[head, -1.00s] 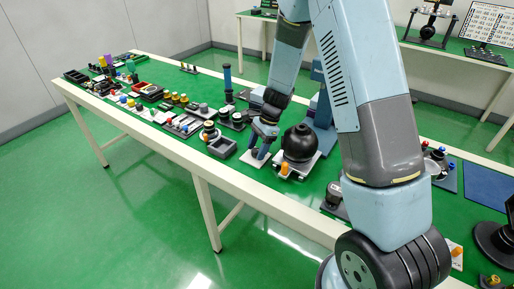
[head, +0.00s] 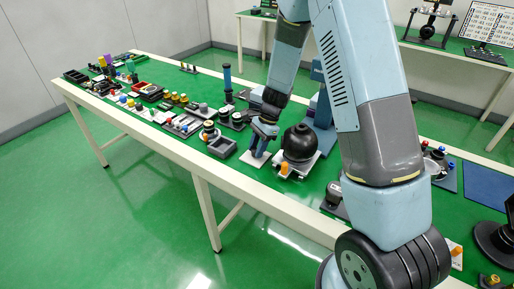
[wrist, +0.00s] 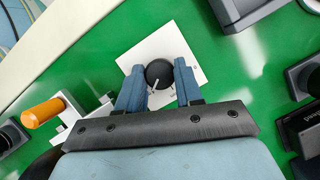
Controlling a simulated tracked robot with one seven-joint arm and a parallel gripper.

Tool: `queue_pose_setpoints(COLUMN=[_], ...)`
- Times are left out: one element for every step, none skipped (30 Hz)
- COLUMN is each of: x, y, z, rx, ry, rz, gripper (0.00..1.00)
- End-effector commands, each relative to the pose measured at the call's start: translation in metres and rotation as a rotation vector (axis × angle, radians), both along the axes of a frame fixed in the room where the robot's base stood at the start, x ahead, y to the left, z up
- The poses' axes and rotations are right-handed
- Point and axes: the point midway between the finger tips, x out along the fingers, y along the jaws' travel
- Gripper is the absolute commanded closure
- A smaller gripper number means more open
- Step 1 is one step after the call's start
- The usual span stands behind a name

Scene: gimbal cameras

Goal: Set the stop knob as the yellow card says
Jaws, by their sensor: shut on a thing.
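The stop knob (wrist: 158,72) is a round black knob with a white pointer line, on a white square plate (wrist: 180,42). In the wrist view the pointer aims down and slightly left. My gripper (wrist: 160,76) has its two blue fingers on either side of the knob and is shut on it. In the head view my gripper (head: 260,146) reaches down to the white plate (head: 252,160) on the green bench; the knob is hidden there by the fingers. I cannot make out a yellow card in either view.
Right of the plate in the head view stands a black ball-shaped device (head: 299,143) with an orange handle (head: 284,168). Several small fixtures crowd the bench's far left. The floor in front is clear.

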Motion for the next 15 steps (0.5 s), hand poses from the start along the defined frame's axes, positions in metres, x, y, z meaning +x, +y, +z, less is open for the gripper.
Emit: queue_pose_setpoints(x=[0.0021, 0.0023, 0.0023, 0.0022, 0.0023, 0.0026, 0.0030, 0.0032, 0.0032, 0.0033, 0.0034, 0.0036, 0.0039, 0.0042, 0.0043], y=[0.0005, 0.0008, 0.0010, 0.0012, 0.0015, 0.0015, 0.0016, 0.0015, 0.0016, 0.0018, 0.0020, 0.0023, 0.0023, 0.0024, 0.0024], z=[0.0008, 0.0009, 0.0009, 0.0009, 0.0008, 0.0008, 0.0008, 0.0008, 0.0007, 0.0006, 0.0006, 0.0007, 0.0009, 0.0009, 0.0010], rx=[0.001, 0.002, 0.001, 0.001, 0.002, 0.002, 0.001, 0.001, 0.002, 0.001, 0.001, 0.002, 0.002, 0.002, 0.001], ry=[-0.005, -0.005, -0.004, -0.004, -0.004, -0.005, -0.004, -0.004, -0.004, -0.004, -0.004, -0.004, -0.004, -0.005, -0.005], rz=[0.024, 0.041, 0.067, 0.087, 0.110, 0.143, 0.167, 0.193, 0.230, 0.257, 0.286, 0.325, 0.353, 0.382, 0.420], gripper=[0.95, 0.95, 0.95, 0.95, 0.95, 0.95, 0.95, 0.95, 0.95, 0.95, 0.95, 0.95, 0.95, 0.95, 0.95])
